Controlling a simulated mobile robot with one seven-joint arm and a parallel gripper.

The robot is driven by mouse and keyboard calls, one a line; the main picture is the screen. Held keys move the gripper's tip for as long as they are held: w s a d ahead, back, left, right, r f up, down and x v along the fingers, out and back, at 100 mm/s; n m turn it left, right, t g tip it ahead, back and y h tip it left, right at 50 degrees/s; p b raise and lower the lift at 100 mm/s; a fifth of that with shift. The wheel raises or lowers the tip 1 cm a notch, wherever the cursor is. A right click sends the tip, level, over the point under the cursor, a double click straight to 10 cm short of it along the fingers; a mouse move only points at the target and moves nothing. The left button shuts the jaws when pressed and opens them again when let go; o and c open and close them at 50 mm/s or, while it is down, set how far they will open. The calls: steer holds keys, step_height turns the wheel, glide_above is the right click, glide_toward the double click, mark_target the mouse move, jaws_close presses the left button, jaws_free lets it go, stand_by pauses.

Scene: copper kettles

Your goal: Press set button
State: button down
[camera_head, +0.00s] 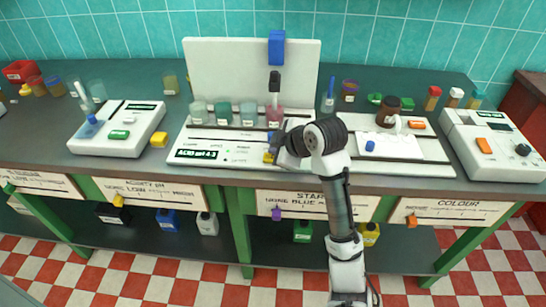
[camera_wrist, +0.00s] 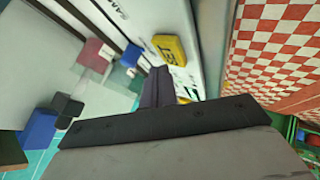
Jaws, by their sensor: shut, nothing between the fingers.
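The yellow button (camera_wrist: 168,48) has dark lettering that seems to read SET, and sits on the white front of the middle machine (camera_head: 225,145) in the wrist view. In the head view a small part of the yellow button (camera_head: 268,157) shows at the left of my gripper, which hides the rest. My gripper (camera_head: 281,150) is shut and empty over the front of this machine. In the wrist view its dark fingers (camera_wrist: 161,84) point towards the yellow button, close to it. I cannot tell whether they touch it.
A rack of beakers (camera_head: 223,113) with a pink one (camera_head: 274,117) stands behind my gripper. A blue block (camera_head: 276,48) and black piece hang above it on the white back panel (camera_head: 225,65). A lit display (camera_head: 197,153) lies left. Other machines stand at both sides.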

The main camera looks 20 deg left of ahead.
steer(key=shift+f+b, duration=0.5)
steer(key=shift+f, duration=0.2)
stand_by(0.6)
steer(key=shift+r+p, duration=0.7)
steer(key=shift+r, duration=0.2)
steer(key=shift+r, duration=0.1)
step_height(320, 180, up, 5)
steer(key=p, duration=0.4)
stand_by(0.7)
